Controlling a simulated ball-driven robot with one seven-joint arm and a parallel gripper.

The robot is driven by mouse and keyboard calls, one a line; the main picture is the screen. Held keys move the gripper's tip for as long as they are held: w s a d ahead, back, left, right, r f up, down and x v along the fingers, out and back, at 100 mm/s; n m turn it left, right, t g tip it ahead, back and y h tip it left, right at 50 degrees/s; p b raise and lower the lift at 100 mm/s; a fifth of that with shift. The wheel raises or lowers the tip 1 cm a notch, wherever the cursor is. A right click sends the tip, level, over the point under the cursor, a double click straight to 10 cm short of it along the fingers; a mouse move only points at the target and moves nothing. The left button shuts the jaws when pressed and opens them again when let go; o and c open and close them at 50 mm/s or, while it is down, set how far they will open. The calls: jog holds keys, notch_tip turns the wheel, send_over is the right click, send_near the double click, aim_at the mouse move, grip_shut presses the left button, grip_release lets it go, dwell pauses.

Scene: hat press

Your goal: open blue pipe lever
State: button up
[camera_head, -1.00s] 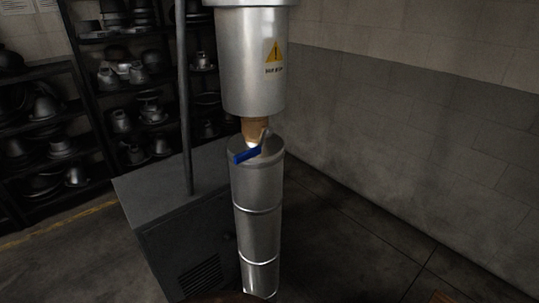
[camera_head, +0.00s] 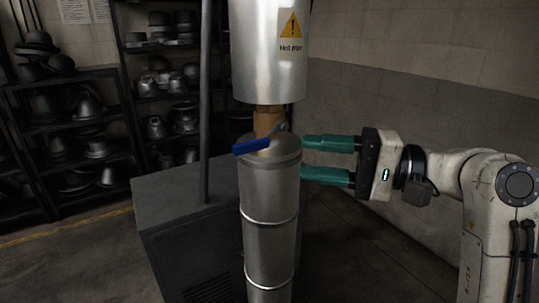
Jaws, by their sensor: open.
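The blue pipe lever (camera_head: 252,145) sits at the brass-coloured pipe neck (camera_head: 268,121), between the upper and lower metal cylinders. Its blue handle points left, and its metal end reaches to the right of the neck. My gripper (camera_head: 304,158) is to the right of the lower cylinder (camera_head: 270,215), with its green fingers pointing left toward it. The fingers are apart, one above the other, with nothing seen between them. The blue handle is on the other side of the neck from my gripper. Whether the fingertips touch the cylinder I cannot tell.
The upper cylinder (camera_head: 268,60) carries a yellow warning sign (camera_head: 291,25). A dark cabinet (camera_head: 185,230) with a vertical post (camera_head: 205,110) stands to the left. Shelves of hat moulds (camera_head: 85,105) line the back left. A block wall (camera_head: 420,80) is behind on the right.

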aim_at(256, 147)
jog(key=x, duration=0.3)
jog(key=p+x, duration=0.1)
jog(key=x, duration=0.3)
jog(key=r+x, duration=0.1)
jog(key=x, duration=0.2)
jog(key=shift+a, duration=0.35)
jog(key=shift+c, duration=0.3)
grip_shut()
